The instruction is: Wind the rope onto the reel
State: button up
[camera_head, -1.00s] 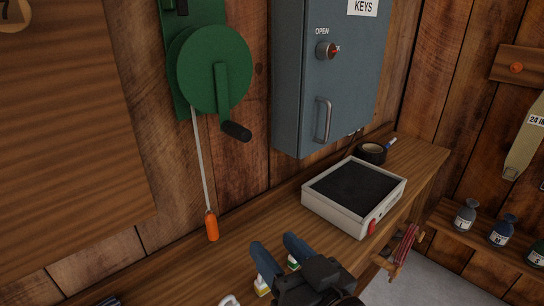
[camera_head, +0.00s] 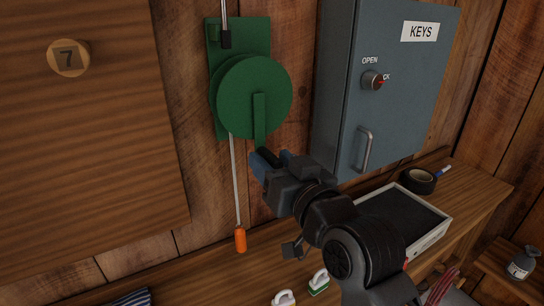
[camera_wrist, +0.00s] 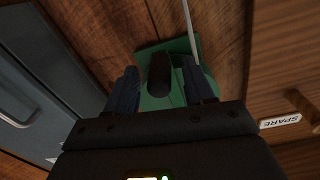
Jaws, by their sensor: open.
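The green reel (camera_head: 252,92) is mounted on the wall. Its crank arm (camera_head: 259,118) points down and ends in a black handle (camera_head: 269,156). The pale rope (camera_head: 235,185) hangs straight from the reel to an orange end piece (camera_head: 240,240) just above or at the bench; I cannot tell if it touches. My gripper (camera_head: 268,162) is open at the crank handle. In the wrist view the handle (camera_wrist: 159,74) stands between the two blue fingers, with gaps on both sides. The rope also shows there (camera_wrist: 190,20). My gripper partly hides the handle in the head view.
The blue-grey key cabinet (camera_head: 345,60) juts from the wall just right of the reel. A wooden board (camera_head: 90,150) with a numbered knob is at left. On the bench below are a shallow tray (camera_head: 425,245), a tape roll (camera_head: 418,180) and small white-handled items (camera_head: 318,282).

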jog(key=shift+w+a, duration=0.35)
jog(key=shift+w, duration=0.15)
grip_shut()
dwell(0.4)
